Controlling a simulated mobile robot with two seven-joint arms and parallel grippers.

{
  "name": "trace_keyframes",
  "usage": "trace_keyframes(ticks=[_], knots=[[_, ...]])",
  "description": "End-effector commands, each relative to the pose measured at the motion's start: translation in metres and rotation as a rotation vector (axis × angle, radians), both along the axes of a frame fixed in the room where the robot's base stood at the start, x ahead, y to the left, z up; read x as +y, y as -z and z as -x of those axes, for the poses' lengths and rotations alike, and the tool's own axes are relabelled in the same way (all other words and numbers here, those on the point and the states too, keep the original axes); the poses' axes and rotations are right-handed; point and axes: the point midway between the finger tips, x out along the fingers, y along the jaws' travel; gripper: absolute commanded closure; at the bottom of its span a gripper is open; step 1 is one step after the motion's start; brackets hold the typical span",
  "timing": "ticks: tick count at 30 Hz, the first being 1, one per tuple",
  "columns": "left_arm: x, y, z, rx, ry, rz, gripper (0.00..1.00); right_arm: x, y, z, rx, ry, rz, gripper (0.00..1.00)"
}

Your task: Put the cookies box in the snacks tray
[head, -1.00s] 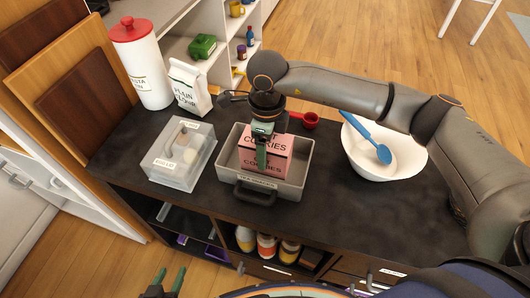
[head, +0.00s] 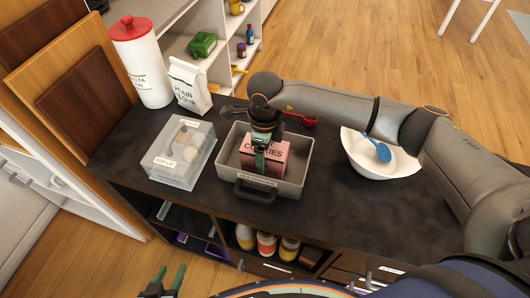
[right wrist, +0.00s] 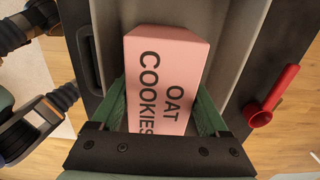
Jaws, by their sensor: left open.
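The pink cookies box (head: 266,158) is inside the grey snacks tray (head: 299,183) on the dark counter, with its lower part hidden by the tray's front wall. In the right wrist view the box (right wrist: 165,70) lies between the green fingers of my right gripper (right wrist: 160,100), which appear to press on its two sides. In the head view my right gripper (head: 261,160) reaches down over the box from above. My left gripper (head: 168,282) is open and empty, low in the picture, in front of the counter.
A clear lidded container (head: 181,155) stands close left of the tray. A white bowl (head: 372,160) with a blue utensil is to the right. A red scoop (head: 308,122) lies behind the tray. A flour bag (head: 189,88) and red-lidded canister (head: 143,65) stand at the back left.

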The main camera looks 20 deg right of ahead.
Motion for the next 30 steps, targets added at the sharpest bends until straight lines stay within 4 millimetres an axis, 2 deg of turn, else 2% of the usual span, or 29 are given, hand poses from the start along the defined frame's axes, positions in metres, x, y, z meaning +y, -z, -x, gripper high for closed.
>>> trace_keyframes(ticks=[1,5,12,16,20,30], knots=[[0.000,-0.001,0.000,0.000,0.000,0.000,0.50,0.000,0.000,0.000,0.000,0.000,0.000,0.15],[0.000,-0.001,0.000,0.000,0.000,0.000,0.50,0.000,0.000,0.000,0.000,0.001,0.000,0.01],[0.000,-0.001,0.000,0.000,0.000,0.000,0.50,0.000,-0.001,0.000,0.000,0.001,0.000,0.00],[0.000,-0.005,0.000,0.000,0.000,0.000,0.50,0.000,-0.008,0.000,-0.001,0.000,0.000,0.00],[0.000,-0.002,0.000,-0.001,0.000,0.000,0.50,0.000,-0.029,-0.001,-0.006,-0.001,-0.001,0.00],[0.000,0.004,0.000,-0.001,0.000,0.000,0.50,0.000,-0.100,-0.001,-0.004,0.000,0.001,0.00]])
